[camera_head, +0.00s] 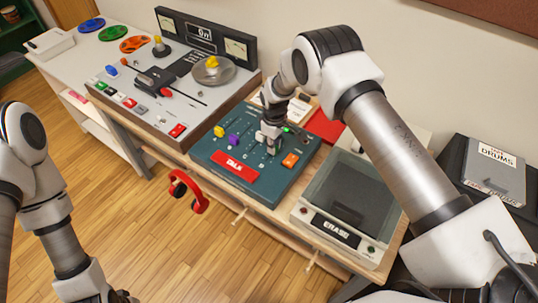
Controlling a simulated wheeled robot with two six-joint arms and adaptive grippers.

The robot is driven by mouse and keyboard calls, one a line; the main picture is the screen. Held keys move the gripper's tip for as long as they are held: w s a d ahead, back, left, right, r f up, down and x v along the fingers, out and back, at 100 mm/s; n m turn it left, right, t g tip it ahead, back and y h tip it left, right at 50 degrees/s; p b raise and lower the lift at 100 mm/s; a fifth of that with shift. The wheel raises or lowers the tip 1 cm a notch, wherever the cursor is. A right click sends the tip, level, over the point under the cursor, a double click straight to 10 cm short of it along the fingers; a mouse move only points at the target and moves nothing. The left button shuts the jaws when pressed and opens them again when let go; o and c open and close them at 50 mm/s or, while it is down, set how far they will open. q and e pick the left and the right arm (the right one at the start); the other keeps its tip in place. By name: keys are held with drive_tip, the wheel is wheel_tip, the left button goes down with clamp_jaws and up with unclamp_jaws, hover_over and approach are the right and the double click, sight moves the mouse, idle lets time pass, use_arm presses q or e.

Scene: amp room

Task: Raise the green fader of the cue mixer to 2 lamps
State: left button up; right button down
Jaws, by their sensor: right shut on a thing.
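The cue mixer (212,150) is a dark teal panel on the wooden bench, with a red TALK bar (234,166) along its front. It has a yellow fader cap (219,131), a purple fader cap (234,140) and an orange fader cap (290,160). My right gripper (268,141) reaches down onto the panel between the purple and orange caps and is shut. Its fingers hide what they hold, which by its place is the green fader cap. A small bright green spot (286,129) shows beside the fingers; I cannot count lit lamps. My left arm's fingertips are out of view.
Left of the mixer is a grey tape console (185,110) with meters and knobs. Right of it is a dark-lidded ERASE box (337,230). Red headphones (187,190) hang at the bench front. A box labelled DRUMS (495,165) stands at right. The floor in front is clear.

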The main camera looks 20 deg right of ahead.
drive_tip(key=shift+f, duration=0.1)
drive_tip(key=c, duration=1.3)
unclamp_jaws()
drive_tip(key=shift+a, duration=0.1)
drive_tip(key=shift+o, duration=1.1)
drive_tip(key=shift+w, duration=0.1)
wheel_tip(320, 180, up, 12)
drive_tip(key=shift+f, duration=0.1)
